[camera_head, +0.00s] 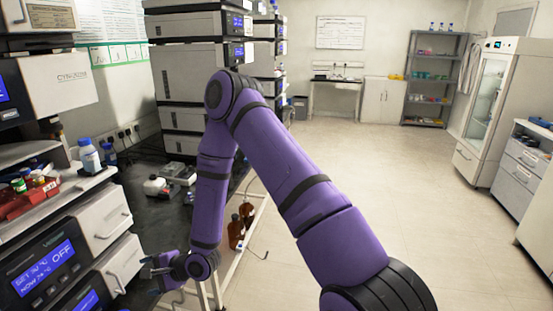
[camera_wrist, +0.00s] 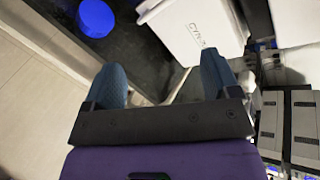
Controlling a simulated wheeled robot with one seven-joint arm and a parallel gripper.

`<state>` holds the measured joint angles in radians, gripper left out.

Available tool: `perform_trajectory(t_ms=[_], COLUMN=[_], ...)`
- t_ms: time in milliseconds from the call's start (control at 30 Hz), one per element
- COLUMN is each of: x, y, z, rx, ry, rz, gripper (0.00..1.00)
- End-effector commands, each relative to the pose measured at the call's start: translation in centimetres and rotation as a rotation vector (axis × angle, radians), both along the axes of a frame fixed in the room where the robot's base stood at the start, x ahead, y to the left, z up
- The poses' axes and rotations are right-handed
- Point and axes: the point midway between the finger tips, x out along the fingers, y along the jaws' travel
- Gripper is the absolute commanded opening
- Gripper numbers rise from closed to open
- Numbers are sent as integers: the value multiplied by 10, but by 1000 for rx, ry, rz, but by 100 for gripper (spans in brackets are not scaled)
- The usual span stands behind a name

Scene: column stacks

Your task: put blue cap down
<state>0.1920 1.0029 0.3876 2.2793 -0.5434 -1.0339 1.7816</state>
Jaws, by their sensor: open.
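A blue cap (camera_wrist: 95,18) shows at the top left of the wrist view, over the dark bench top. It lies beyond the left finger of my gripper and looks apart from it. My gripper (camera_wrist: 160,78) has its two fingers spread wide, with nothing held between them. In the head view my gripper (camera_head: 160,266) is low at the left, by the front of the instruments. I cannot make out that cap in the head view. A white bottle with a blue top (camera_head: 88,155) stands on the instrument shelf at the left.
Instruments with blue displays (camera_head: 45,268) stand close left of my gripper. A white instrument housing (camera_wrist: 195,30) is ahead of it in the wrist view. The floor (camera_head: 370,165) to the right is clear.

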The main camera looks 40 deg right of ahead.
Motion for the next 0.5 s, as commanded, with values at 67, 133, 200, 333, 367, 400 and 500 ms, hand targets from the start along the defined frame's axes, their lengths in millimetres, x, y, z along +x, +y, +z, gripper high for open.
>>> perform_trajectory(t_ms=[67,133,200,333,367,400,500], x=[7,11,13,15,15,14,10], y=[-10,-19,-29,-47,-51,-57,-71], z=[22,38,55,89,98,108,136], rx=[-120,-224,-325,-506,-546,-598,-725], ry=[-42,-69,-94,-132,-141,-149,-166], rz=[37,68,97,148,160,175,213], gripper=[82,82,82,82,82,82,82])
